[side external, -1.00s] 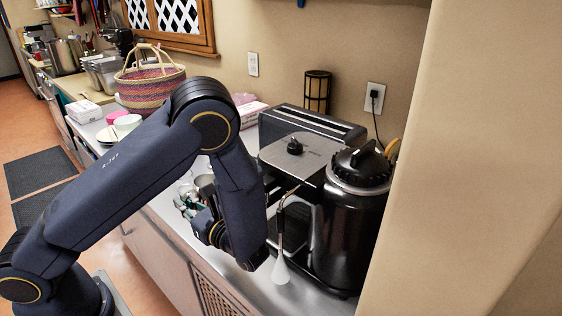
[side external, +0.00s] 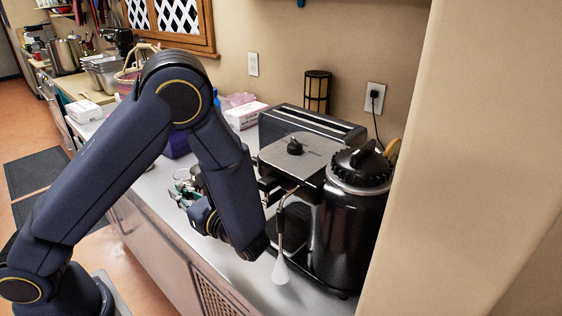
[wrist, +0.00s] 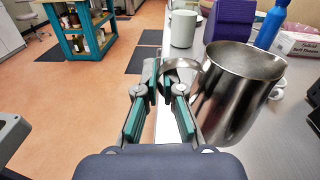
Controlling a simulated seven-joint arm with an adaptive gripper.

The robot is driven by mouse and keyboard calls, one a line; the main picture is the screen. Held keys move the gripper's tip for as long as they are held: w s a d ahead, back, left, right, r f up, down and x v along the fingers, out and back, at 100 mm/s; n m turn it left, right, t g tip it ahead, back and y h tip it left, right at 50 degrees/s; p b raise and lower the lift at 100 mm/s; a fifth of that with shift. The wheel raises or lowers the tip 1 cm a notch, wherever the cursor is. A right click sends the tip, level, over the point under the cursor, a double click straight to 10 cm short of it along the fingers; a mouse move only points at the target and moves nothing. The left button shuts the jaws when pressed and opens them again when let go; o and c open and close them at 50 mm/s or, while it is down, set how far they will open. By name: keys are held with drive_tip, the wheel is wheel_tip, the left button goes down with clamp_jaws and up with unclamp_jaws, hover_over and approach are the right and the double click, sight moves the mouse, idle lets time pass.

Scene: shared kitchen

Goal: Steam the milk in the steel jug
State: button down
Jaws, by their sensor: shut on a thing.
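The steel jug (wrist: 238,90) is at the right of the wrist view, upright or nearly so, with its open mouth facing up. My gripper (wrist: 165,80) is shut on the jug's looped handle (wrist: 182,64). I cannot tell whether the jug touches the counter. In the side view my gripper (side external: 188,190) is beside the counter's front edge, left of the coffee machine (side external: 300,155), and my arm hides most of the jug. The steam wand (side external: 281,225) hangs at the machine's front, apart from my gripper, with a pale cone below its tip. The milk is not visible.
A black canister (side external: 348,235) stands right of the machine, a toaster (side external: 325,127) behind it. In the wrist view a pale mug (wrist: 183,28), purple box (wrist: 229,20), blue bottle (wrist: 271,25) and tissue box (wrist: 298,43) stand beyond the jug. Open floor lies left.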

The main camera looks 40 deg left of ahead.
drive_tip(key=s+d+f+m+t+h, duration=0.2)
drive_tip(key=s+d+f+m+t, duration=0.3)
drive_tip(key=s+d, duration=0.4)
drive_tip(key=s+d+f+m+t+h, duration=0.25)
drive_tip(key=s+d+f+t, duration=0.35)
drive_tip(key=d, duration=0.5)
drive_tip(key=shift+t+y, duration=0.4)
drive_tip(key=shift+y, duration=0.05)
drive_tip(key=shift+w+a+r, duration=0.1)
drive_tip(key=shift+w+r, duration=0.15)
drive_tip(key=shift+w, duration=2.3)
drive_tip(key=shift+w+r, duration=0.2)
drive_tip(key=shift+w, duration=2.4)
drive_tip(key=shift+w+a+r, duration=0.1)
drive_tip(key=shift+w+r, duration=0.15)
drive_tip(key=shift+w, duration=2.3)
drive_tip(key=shift+w+r, duration=0.1)
drive_tip(key=shift+r, duration=0.1)
wheel_tip(320, 180, up, 8)
drive_tip(key=shift+r, duration=0.1)
